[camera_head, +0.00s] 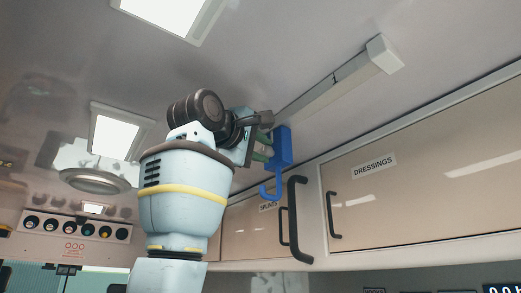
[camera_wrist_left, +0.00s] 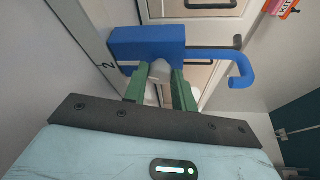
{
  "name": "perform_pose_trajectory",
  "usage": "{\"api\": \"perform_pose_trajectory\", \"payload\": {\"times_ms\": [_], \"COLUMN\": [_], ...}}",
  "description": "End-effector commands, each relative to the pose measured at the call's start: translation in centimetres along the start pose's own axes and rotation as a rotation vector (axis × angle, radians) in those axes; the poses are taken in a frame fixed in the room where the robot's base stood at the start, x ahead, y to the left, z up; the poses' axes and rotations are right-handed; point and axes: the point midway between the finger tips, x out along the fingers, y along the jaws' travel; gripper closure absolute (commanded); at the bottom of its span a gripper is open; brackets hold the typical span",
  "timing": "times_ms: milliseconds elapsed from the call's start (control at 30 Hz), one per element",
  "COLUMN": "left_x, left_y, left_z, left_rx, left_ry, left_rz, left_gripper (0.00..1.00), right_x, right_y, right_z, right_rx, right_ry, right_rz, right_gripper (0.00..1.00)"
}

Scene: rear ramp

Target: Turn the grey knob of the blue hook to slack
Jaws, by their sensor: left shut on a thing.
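The blue hook (camera_head: 283,147) hangs below the ceiling rail, its block at the top and its curved end pointing down. It also shows in the left wrist view (camera_wrist_left: 147,42), with its curved arm reaching to the right. The grey knob (camera_wrist_left: 160,70) sits on the near face of the blue block. My left gripper (camera_wrist_left: 160,84) has its green fingers on either side of the knob and is shut on it. In the head view the left gripper (camera_head: 266,147) is against the left side of the hook, and the knob is hidden there. My right gripper is in neither view.
A pale ceiling rail (camera_head: 340,80) runs above the hook. Beige cabinet doors, one labelled DRESSINGS (camera_head: 374,166), stand behind and to the right. Ceiling lights and a gauge panel (camera_head: 75,227) are at the left.

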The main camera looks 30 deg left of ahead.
Motion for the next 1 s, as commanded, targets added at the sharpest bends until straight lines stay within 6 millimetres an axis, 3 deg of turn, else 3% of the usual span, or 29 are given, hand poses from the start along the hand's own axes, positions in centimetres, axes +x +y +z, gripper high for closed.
{"api": "perform_pose_trajectory", "payload": {"times_ms": [400, 1000], "left_x": [0.0, 0.04], "left_y": [0.26, 0.25], "left_z": [0.02, -0.02], "left_rx": [-0.197, -0.231], "left_ry": [-0.001, -0.001], "left_rz": [-0.082, -0.096], "left_gripper": [0.96, 0.96], "right_x": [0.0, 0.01], "right_y": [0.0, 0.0], "right_z": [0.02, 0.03], "right_rx": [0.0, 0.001], "right_ry": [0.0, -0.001], "right_rz": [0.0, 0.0], "right_gripper": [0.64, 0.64]}}
